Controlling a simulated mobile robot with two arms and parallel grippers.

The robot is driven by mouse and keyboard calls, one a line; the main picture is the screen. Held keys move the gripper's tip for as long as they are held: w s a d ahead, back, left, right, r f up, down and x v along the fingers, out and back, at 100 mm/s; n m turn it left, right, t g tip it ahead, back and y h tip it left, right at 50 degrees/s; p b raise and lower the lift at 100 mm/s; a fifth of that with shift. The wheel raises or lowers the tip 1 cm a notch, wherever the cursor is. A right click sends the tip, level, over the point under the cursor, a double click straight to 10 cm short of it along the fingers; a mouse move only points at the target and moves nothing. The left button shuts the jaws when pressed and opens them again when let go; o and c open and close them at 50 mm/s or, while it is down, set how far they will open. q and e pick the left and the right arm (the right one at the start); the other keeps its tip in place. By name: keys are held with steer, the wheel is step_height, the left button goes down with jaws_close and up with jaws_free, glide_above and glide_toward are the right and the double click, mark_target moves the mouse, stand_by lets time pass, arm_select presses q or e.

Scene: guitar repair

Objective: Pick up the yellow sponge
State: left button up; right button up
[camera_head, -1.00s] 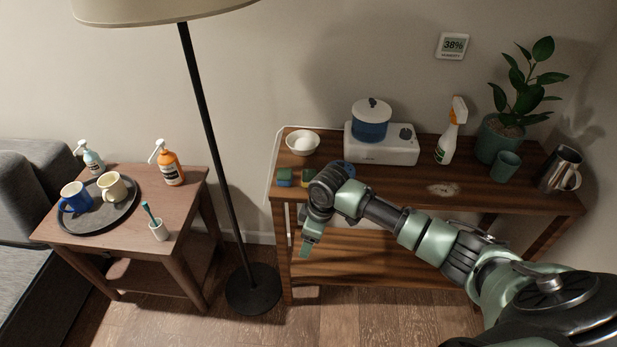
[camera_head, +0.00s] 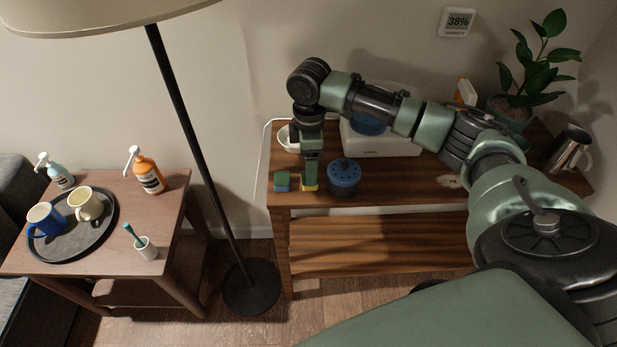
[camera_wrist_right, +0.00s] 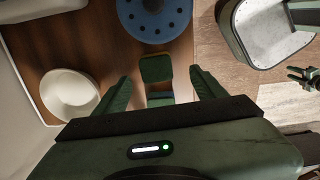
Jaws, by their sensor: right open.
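The yellow sponge (camera_head: 309,188) lies on the wooden shelf top, mostly hidden behind my right gripper in the head view. In the right wrist view its green top (camera_wrist_right: 155,68) shows between and just beyond the fingertips. My right gripper (camera_head: 310,180) points down at the sponge; its two fingers (camera_wrist_right: 160,80) are apart with nothing held. Whether they touch the sponge I cannot tell.
A blue sponge with a green top (camera_head: 282,182) lies just left of the yellow one. A round blue container (camera_head: 344,174) stands close on the right. A white bowl (camera_wrist_right: 68,92) is behind. A floor lamp (camera_head: 200,150) stands left of the shelf.

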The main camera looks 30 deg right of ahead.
steer(key=f, duration=0.3)
steer(key=shift+w+a, duration=0.2)
steer(key=shift+w, duration=0.2)
steer(key=shift+f, duration=0.85)
steer(key=c, duration=1.2)
arm_select(q)
steer(key=shift+w+r, duration=0.3)
steer(key=shift+w, duration=0.25)
arm_select(e)
steer(key=shift+c, duration=1.2)
